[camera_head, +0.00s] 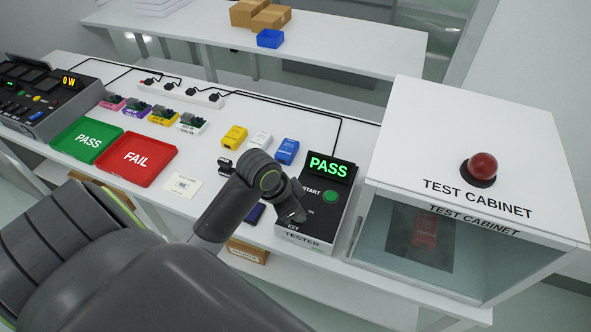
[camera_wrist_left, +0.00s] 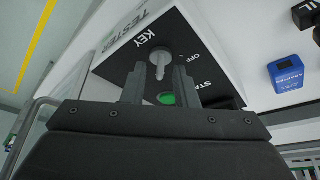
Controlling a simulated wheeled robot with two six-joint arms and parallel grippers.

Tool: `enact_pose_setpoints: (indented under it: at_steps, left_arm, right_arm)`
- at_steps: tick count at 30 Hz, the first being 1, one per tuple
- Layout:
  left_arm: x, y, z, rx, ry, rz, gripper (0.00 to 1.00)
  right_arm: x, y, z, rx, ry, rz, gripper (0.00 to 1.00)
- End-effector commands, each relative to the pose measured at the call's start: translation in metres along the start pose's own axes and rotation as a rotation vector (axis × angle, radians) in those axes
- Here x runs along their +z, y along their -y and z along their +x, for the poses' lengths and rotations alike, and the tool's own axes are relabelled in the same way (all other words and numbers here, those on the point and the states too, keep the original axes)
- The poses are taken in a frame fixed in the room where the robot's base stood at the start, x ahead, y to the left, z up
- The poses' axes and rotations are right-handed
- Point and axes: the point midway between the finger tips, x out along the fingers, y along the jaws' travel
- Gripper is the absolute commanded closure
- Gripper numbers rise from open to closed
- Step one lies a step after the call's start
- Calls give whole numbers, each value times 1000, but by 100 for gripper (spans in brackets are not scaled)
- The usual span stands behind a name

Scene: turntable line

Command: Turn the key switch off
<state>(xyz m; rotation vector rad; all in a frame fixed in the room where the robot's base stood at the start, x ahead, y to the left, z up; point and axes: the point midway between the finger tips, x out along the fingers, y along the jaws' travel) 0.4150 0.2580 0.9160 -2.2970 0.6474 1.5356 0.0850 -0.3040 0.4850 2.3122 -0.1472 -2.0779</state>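The tester (camera_head: 318,215) is a black-topped box with a lit green PASS display (camera_head: 328,167), a green START button (camera_head: 330,196) and a KEY label at its near end. In the left wrist view the grey key switch (camera_wrist_left: 160,62) stands by the words KEY and OFF. My left gripper (camera_head: 293,214) is over the near left part of the tester. In the wrist view its two fingers (camera_wrist_left: 160,82) stand apart, one on each side of the key, with small gaps visible. The key is mostly hidden by my gripper in the head view. My right gripper is not in view.
The white test cabinet (camera_head: 475,150) with a red dome stands close right of the tester. Yellow, white and blue adapters (camera_head: 287,151) lie behind and left. Green PASS (camera_head: 88,140) and red FAIL (camera_head: 137,158) trays are at left. A black cable runs behind the tester.

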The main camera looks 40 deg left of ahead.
Motion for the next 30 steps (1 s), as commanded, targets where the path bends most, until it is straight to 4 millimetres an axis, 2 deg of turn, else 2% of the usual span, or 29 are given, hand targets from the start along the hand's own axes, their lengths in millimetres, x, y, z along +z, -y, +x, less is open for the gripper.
enact_pose_setpoints:
  at_steps: [1,6,14,19,23,30]
  left_arm:
    - [0,0,0,0,0,0,81]
    - [0,0,0,0,0,0,100]
    - [0,0,-1,-2,0,-6,100]
    - [-1,-1,-3,-16,1,-45,100]
    - [-2,-2,-5,-40,0,-107,100]
    - [-4,-4,-8,-113,1,-289,100]
  right_arm:
    - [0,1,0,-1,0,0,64]
    - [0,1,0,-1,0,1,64]
    - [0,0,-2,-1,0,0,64]
    - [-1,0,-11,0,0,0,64]
    - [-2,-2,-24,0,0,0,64]
    - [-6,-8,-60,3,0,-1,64]
